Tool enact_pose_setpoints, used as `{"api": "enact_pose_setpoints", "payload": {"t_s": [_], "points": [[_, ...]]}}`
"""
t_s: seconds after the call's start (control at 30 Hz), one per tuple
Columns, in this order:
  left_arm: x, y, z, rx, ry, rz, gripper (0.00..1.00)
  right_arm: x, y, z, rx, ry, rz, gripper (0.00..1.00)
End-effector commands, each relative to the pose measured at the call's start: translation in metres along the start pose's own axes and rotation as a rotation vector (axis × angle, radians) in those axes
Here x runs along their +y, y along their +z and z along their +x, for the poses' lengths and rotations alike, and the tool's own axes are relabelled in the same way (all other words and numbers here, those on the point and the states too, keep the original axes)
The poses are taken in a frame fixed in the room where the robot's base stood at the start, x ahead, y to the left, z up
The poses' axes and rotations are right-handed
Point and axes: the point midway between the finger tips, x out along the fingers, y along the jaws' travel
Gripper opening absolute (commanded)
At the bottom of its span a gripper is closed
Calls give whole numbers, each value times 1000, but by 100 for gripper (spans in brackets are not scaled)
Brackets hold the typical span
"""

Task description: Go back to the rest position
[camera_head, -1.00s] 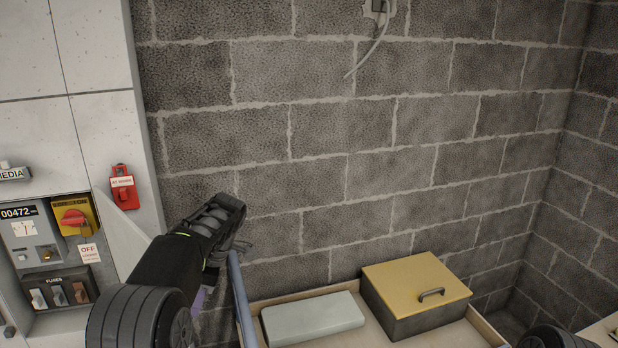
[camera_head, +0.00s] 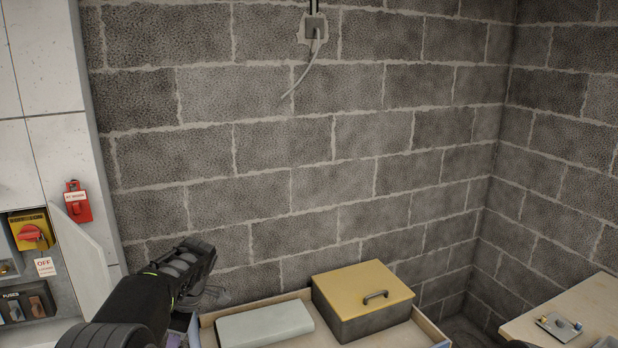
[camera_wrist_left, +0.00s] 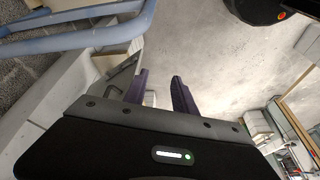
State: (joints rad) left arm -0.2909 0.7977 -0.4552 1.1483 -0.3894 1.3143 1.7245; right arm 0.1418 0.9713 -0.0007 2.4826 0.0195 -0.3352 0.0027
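My left arm comes up from the lower left in the head view. Its wrist (camera_head: 185,268) is a dark, ribbed part held in front of the grey block wall. In the left wrist view my left gripper (camera_wrist_left: 160,92) has two purple fingers standing apart, with nothing between them. A plain, pale grey surface shows behind the fingers.
A tray (camera_head: 437,333) at the bottom holds a yellow-lidded box (camera_head: 350,287) and a pale grey block (camera_head: 264,323). A bench (camera_head: 580,304) stands at right, and a switch panel (camera_head: 35,250) at left. Blue pipes (camera_wrist_left: 80,38) show in the left wrist view.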

Motion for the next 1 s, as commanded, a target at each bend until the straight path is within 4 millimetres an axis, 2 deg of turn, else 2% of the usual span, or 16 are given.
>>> {"api": "enact_pose_setpoints", "payload": {"t_s": [0.27,0.47,0.53,0.67,0.7,0.77,0.8,0.9,1.0], "points": [[-9,41,62,-85,7,210,32,1,0,5,1,-1,0,38],[-32,92,128,-193,36,443,32,2,-1,10,3,-3,-2,38],[-50,119,159,-249,56,550,32,3,-1,13,4,-4,-2,38],[-106,183,221,-381,135,794,32,5,-1,20,7,-6,-3,38],[-128,203,238,-420,170,868,32,5,-2,22,8,-6,-3,38],[-164,232,257,-473,230,976,32,6,-2,26,9,-8,-4,38],[-189,249,267,-502,273,1043,32,7,-2,28,10,-8,-5,38],[-250,283,279,-545,383,1192,32,8,-2,33,12,-10,-6,38],[-300,302,280,-553,472,1307,32,8,-2,36,13,-12,-7,38]]}}
